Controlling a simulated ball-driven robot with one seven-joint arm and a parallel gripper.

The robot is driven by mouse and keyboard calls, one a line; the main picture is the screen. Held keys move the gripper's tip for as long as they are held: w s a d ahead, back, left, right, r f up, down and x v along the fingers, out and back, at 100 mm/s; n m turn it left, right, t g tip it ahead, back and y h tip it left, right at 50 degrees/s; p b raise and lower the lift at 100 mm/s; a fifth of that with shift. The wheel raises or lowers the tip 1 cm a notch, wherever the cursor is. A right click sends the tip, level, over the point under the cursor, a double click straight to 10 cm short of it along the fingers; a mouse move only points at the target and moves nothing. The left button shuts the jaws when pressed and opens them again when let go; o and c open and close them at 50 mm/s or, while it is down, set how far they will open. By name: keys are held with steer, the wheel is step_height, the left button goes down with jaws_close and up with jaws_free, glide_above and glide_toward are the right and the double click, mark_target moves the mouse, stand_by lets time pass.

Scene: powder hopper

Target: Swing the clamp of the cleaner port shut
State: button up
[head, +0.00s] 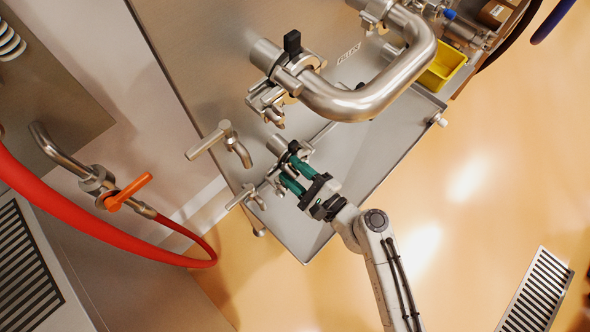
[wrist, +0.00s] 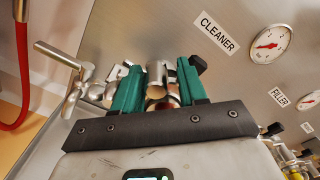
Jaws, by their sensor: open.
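The cleaner port (head: 279,145) is a short metal stub on the steel panel, with metal clamp parts (head: 270,186) around and below it. In the wrist view the port (wrist: 156,88) shows between my fingers, under the CLEANER label (wrist: 218,33). Shiny clamp pieces (wrist: 113,88) show beside and behind the left finger. My gripper (head: 295,173) has green fingers and is open at the port; the fingers (wrist: 158,76) stand either side of the metal parts. The fingers hide much of the clamp, so I cannot tell how far it is swung or whether I touch it.
A bent steel pipe (head: 375,98) is clamped to the filler port above. A T-handled metal fitting (head: 222,143) stands just left of my gripper. A red hose (head: 85,222) with an orange-handled valve (head: 128,192) is further left. Open floor (head: 440,240) lies to the right.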

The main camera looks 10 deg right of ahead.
steer(key=v, duration=0.9)
stand_by(0.8)
